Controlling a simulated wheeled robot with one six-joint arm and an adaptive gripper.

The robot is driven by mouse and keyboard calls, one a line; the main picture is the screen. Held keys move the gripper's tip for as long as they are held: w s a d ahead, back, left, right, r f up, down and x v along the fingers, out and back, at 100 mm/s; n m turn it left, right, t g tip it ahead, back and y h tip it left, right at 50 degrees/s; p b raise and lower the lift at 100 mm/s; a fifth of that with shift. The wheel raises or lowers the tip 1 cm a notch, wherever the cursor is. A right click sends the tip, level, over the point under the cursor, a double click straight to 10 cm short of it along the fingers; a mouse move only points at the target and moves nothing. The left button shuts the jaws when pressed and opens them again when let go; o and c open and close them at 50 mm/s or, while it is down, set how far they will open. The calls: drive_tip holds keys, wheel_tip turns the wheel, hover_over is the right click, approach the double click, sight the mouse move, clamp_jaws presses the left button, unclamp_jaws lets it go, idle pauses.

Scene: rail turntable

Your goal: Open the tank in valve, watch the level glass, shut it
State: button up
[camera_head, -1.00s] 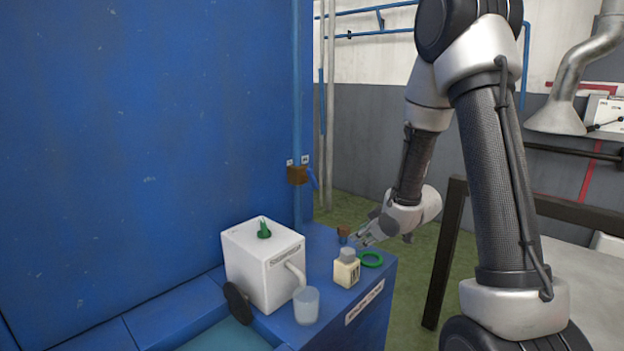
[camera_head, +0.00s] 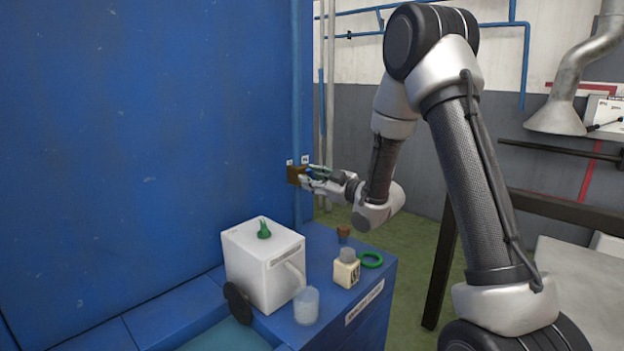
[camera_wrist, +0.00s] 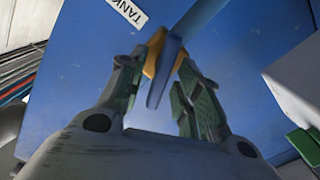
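The tank valve has a brass body (camera_head: 295,175) on a thin vertical blue pipe (camera_head: 297,90) against the blue panel. In the wrist view its yellow-brass body (camera_wrist: 156,52) and blue lever (camera_wrist: 157,85) show beside a label reading "TANK" (camera_wrist: 127,11). My gripper (camera_head: 314,174) is at the valve in the head view and mostly hides the lever there. In the wrist view my gripper (camera_wrist: 160,90) is open, with its green-padded fingers on either side of the lever. A gap shows at the right finger; contact at the left is unclear. I cannot make out a level glass.
On the blue ledge (camera_head: 376,310) below stand a white box (camera_head: 263,265) with a green knob, a clear cup (camera_head: 306,306), a small cream bottle (camera_head: 346,273), a green ring (camera_head: 371,260) and a brown stopper-like piece (camera_head: 343,232). A dark-framed table (camera_head: 575,212) stands at right.

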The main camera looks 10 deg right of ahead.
drive_tip(key=shift+w+a, duration=0.15)
drive_tip(key=shift+w, duration=0.05)
drive_tip(key=shift+c, duration=0.2)
clamp_jaws()
drive_tip(key=m, duration=0.5)
drive_tip(key=shift+w, duration=0.1)
drive_tip(key=shift+o, duration=0.2)
unclamp_jaws()
drive_tip(key=shift+d, duration=0.2)
